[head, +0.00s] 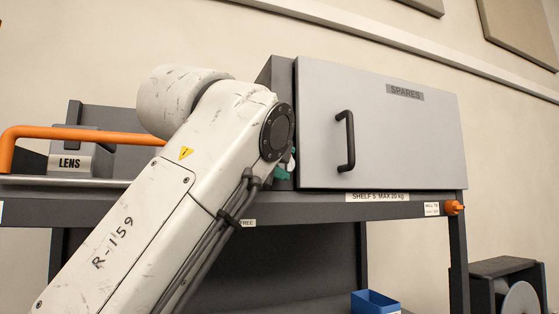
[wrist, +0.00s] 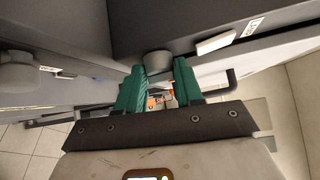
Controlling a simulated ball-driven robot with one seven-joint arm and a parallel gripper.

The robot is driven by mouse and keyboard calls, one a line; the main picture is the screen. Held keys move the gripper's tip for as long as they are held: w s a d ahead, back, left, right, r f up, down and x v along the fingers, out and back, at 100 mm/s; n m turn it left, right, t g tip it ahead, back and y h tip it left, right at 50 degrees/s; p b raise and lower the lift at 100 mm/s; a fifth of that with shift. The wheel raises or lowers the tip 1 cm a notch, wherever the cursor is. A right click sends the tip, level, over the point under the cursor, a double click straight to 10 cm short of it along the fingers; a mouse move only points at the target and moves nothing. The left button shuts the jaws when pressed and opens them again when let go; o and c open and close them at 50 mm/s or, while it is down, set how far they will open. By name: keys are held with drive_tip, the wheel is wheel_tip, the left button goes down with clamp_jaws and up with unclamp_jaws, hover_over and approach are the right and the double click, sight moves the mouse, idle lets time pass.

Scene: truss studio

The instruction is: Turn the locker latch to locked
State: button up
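The locker (head: 276,78) is a dark box on the shelf, with a light grey door (head: 385,135) labelled SPARES and a black bar handle (head: 348,141). I cannot make out the latch for sure in the head view; my arm covers the locker's left side. My gripper shows there only as a bit of green (head: 281,173) beside the door's lower left edge. In the wrist view my gripper (wrist: 159,78) has its two green fingers apart. A grey rounded knob (wrist: 158,62), possibly the latch, sits between and just beyond the fingertips; contact cannot be told.
The shelf (head: 410,205) runs under the locker. A grey bin labelled LENS (head: 72,162) and an orange bar (head: 75,133) are at the left. A blue bin (head: 375,302) stands below. An orange knob (head: 453,207) is on the shelf's right end.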

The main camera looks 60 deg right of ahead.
drive_tip(key=shift+f, duration=0.1)
drive_tip(key=c, duration=0.4)
drive_tip(key=shift+r+m+y+p, duration=0.3)
drive_tip(key=shift+m+y, duration=0.2)
drive_tip(key=shift+y, duration=0.1)
drive_tip(key=shift+c, duration=0.2)
drive_tip(key=shift+f+m+y, duration=0.1)
drive_tip(key=shift+m+y, duration=0.3)
drive_tip(key=shift+y, duration=0.1)
drive_tip(key=shift+d, duration=0.1)
drive_tip(key=o, duration=1)
